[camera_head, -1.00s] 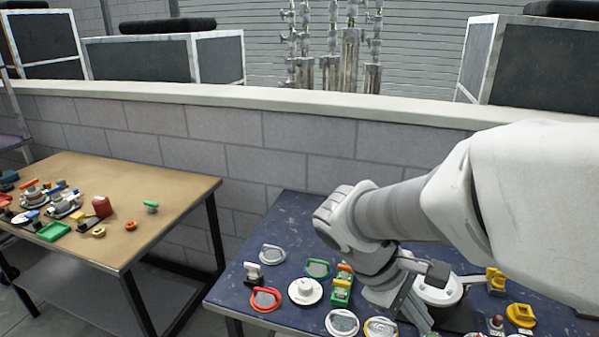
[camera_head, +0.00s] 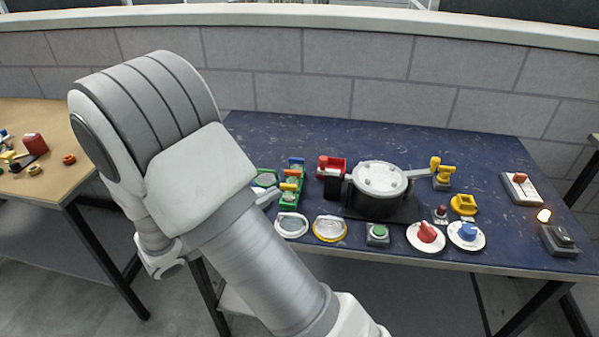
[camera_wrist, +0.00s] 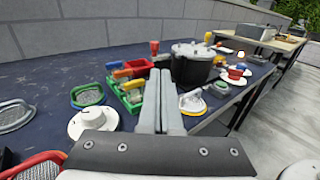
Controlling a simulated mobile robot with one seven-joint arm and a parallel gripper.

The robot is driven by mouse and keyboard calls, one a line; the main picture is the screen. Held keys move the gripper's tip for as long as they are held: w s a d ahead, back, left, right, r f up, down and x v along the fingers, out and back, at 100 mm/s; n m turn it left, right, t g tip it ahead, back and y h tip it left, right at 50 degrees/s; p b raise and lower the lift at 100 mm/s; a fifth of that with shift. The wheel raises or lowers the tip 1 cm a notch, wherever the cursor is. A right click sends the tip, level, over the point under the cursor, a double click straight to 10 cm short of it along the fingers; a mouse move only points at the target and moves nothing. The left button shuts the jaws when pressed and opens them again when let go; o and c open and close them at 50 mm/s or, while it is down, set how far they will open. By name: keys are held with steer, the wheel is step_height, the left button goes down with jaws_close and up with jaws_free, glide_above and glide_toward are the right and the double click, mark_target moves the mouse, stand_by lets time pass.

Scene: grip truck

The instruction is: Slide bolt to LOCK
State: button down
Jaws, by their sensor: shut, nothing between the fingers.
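My gripper (camera_wrist: 160,78) shows in the wrist view with its two fingers together and nothing between them. In the head view my arm covers most of it. A green-based fixture with coloured handles (camera_wrist: 124,87) lies just beyond and left of the fingers in the wrist view. The same fixture (camera_head: 291,187) stands right of my arm in the head view. I cannot tell which part is the bolt, and no LOCK mark is readable. Contact with the fixture cannot be told.
A pot with a metal lid (camera_head: 379,196) stands mid-table on the dark blue table (camera_head: 470,145). A white round knob (camera_wrist: 94,122) and a green-rimmed ring (camera_wrist: 88,95) lie left of the fingers. Red (camera_head: 426,236) and blue (camera_head: 467,234) knobs sit near the front edge. A wall runs behind.

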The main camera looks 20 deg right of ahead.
mark_target(320, 163)
steer(key=shift+w+a+f+n+t, duration=0.2)
steer(key=shift+a+f+n+t, duration=0.1)
steer(key=shift+a+n, duration=0.1)
steer(key=shift+d, duration=0.15)
steer(key=b+x, duration=0.2)
steer(key=x, duration=1.2)
steer(key=shift+r+b, duration=0.1)
steer(key=shift+b, duration=0.3)
steer(key=s+d, duration=0.2)
steer(key=shift+d+p, duration=0.3)
